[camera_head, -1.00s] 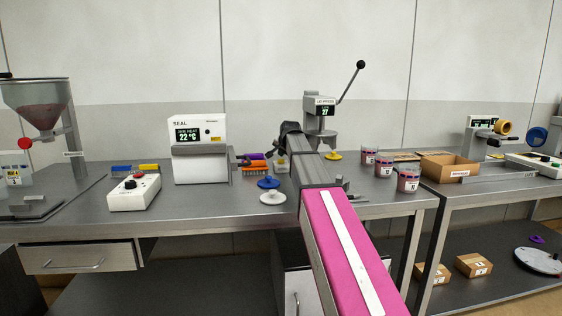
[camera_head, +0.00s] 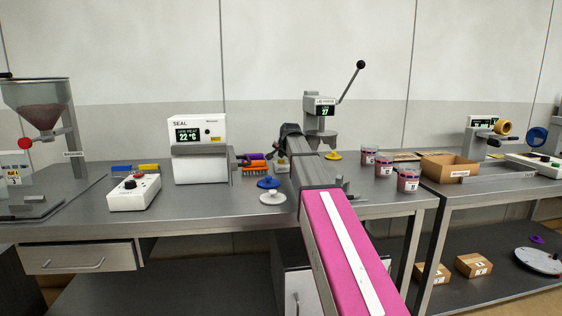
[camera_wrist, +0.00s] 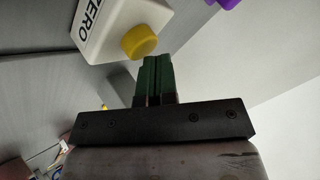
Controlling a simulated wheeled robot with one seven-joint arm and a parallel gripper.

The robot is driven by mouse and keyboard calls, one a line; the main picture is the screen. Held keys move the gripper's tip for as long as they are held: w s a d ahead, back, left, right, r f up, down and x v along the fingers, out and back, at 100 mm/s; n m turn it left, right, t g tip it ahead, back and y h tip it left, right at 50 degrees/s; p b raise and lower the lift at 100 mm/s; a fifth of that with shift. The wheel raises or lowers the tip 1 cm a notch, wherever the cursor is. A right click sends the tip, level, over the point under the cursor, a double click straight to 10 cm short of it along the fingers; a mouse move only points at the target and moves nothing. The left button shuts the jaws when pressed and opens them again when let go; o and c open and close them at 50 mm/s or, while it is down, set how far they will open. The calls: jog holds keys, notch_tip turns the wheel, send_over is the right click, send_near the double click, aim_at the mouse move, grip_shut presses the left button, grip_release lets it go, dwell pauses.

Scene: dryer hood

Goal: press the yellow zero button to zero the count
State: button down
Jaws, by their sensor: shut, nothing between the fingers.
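In the wrist view, a white box marked ZERO (camera_wrist: 100,22) carries a round yellow button (camera_wrist: 138,40). My gripper (camera_wrist: 156,62) is shut and empty. Its green fingertips are close beside the yellow button in this view; I cannot tell whether they touch it. In the head view my arm covers most of the area around the zero box, and its fingertips cannot be made out there. The lid press (camera_head: 319,106) stands behind my arm, and its small display appears to read 27.
A white sealing machine (camera_head: 199,150) and a control box with a red knob (camera_head: 134,192) stand left on the bench. Blue (camera_head: 268,182) and white (camera_head: 272,197) lids lie left of my arm.

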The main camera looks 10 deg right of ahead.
aim_at(282, 160)
jog(key=shift+f, duration=0.55)
dwell(0.4)
jog(key=shift+r, duration=0.15)
dwell(0.3)
jog(key=shift+r, duration=1.1)
jog(key=shift+r, duration=2.5)
